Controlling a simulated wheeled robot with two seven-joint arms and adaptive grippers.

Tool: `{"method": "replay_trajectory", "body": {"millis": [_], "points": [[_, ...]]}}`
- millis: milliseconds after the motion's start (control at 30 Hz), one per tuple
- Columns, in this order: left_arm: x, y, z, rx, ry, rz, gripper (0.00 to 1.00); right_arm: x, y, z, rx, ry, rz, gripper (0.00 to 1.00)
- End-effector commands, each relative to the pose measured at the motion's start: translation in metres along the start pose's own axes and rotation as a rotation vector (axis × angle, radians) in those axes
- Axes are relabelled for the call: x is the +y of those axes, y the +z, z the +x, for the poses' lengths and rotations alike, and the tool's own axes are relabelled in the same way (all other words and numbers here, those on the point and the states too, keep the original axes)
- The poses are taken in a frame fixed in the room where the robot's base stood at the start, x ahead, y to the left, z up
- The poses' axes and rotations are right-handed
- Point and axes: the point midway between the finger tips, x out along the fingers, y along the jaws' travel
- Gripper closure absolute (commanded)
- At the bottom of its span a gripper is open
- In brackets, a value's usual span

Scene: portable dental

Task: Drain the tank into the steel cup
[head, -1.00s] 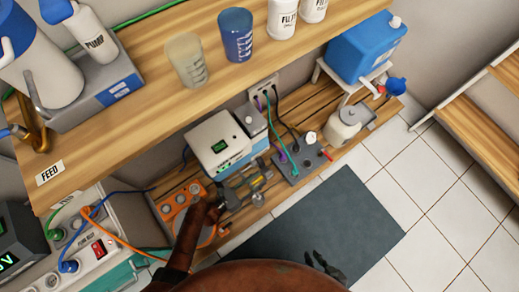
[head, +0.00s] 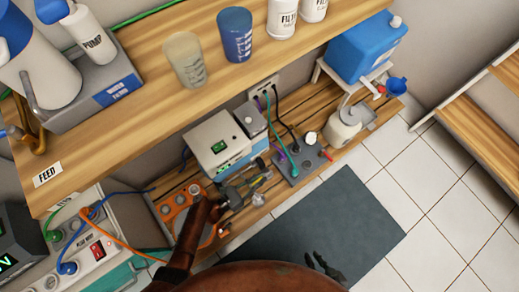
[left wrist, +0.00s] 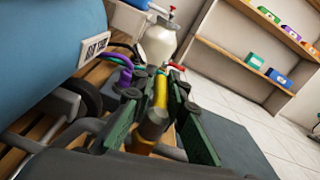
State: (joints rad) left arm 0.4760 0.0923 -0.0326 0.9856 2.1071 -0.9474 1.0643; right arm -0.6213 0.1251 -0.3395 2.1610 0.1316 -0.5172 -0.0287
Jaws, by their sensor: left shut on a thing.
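The blue tank (left wrist: 45,60), with a white lettered label, fills the left of the left wrist view. My left gripper (left wrist: 157,105) is beside it, shut on a yellow, brass-coloured cylindrical fitting (left wrist: 152,126) between its green-padded fingers. In the head view my left gripper (head: 240,190) is low in front of the white-topped unit (head: 220,143), with yellow parts (head: 262,181) at its tips. A small grey round thing (head: 258,199), possibly the steel cup, is just below the fingertips; its contents cannot be made out. My right gripper (head: 325,268) is open and empty over the dark mat.
A grey socket block (head: 300,160) with cables and a pale jar (head: 343,127) stand to the right on the lower shelf. The wooden upper shelf (head: 130,140) overhangs behind.

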Motion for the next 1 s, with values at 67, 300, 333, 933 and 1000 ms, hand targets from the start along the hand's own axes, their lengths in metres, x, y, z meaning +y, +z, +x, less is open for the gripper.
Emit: {"method": "replay_trajectory", "body": {"millis": [67, 300, 333, 933, 1000], "points": [[-0.002, -0.001, 0.000, 0.001, -0.004, -0.003, 1.00, 0.000, 0.000, 0.000, 0.000, 0.000, 0.000, 0.82], [-0.009, -0.007, -0.001, 0.034, -0.172, 0.000, 1.00, 0.009, 0.016, 0.013, 0.045, 0.007, -0.021, 0.82], [-0.011, -0.008, -0.001, 0.040, -0.204, -0.002, 1.00, 0.011, 0.018, 0.015, 0.056, 0.007, -0.027, 0.82], [-0.022, -0.007, -0.005, 0.081, -0.397, -0.005, 1.00, 0.015, 0.024, 0.022, 0.146, 0.001, -0.060, 0.82], [-0.022, -0.007, -0.005, 0.081, -0.396, -0.005, 0.82, 0.015, 0.024, 0.022, 0.146, 0.000, -0.060, 0.82]]}}
